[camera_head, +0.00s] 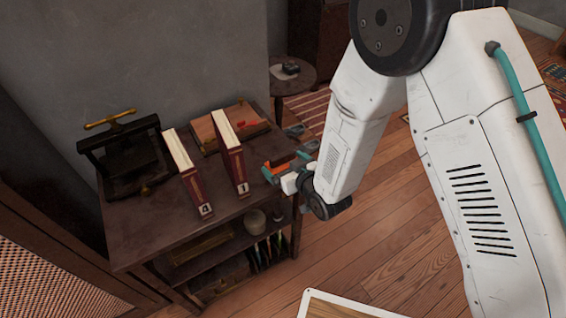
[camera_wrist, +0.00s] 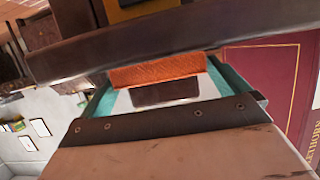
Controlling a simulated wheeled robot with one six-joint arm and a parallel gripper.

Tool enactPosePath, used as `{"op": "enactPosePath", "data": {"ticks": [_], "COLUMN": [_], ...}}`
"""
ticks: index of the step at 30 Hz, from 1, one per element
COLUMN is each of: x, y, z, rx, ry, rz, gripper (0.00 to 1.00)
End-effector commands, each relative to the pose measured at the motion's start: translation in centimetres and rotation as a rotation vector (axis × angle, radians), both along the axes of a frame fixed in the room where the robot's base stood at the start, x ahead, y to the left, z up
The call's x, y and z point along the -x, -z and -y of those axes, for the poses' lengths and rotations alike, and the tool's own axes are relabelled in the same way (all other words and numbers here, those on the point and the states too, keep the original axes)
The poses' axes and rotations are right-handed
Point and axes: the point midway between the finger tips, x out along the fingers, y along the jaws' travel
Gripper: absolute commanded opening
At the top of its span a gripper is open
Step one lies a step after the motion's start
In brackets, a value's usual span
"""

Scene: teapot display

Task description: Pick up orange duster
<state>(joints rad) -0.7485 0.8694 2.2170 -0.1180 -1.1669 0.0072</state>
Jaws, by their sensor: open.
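The orange duster (camera_head: 279,168) is at the right edge of the dark cabinet top, partly hidden by my gripper in the head view. In the wrist view the duster (camera_wrist: 158,71) shows as an orange textured strip between the two teal fingers. My gripper (camera_head: 286,165) is open at that edge, with a finger on either side of the duster. In the wrist view the gripper (camera_wrist: 163,76) shows a gap between its fingers. I cannot tell whether either finger touches the duster.
Two red books, one (camera_head: 229,152) close left of my gripper and another (camera_head: 187,170) farther left, stand on the cabinet top (camera_head: 150,233). A black press (camera_head: 124,155) stands behind. Open floor (camera_head: 390,215) lies right.

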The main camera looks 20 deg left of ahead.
Motion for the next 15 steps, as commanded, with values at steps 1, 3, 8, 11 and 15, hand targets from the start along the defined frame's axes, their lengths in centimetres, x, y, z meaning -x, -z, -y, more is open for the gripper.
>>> {"op": "enactPosePath", "data": {"ticks": [1,3,8,11,15], "x": [-0.43,-0.81,-1.09,-1.06,-1.05], "y": [0.27,0.50,0.58,0.57,0.56], "z": [-0.52,-0.96,-1.27,-1.26,-1.25], "rx": [0.000,0.001,0.000,0.000,0.001], "ry": [0.000,0.000,0.000,0.000,0.000], "rz": [0.000,-0.001,0.000,0.000,-0.001], "gripper": [1.00,1.00,1.00,1.00,0.68]}}
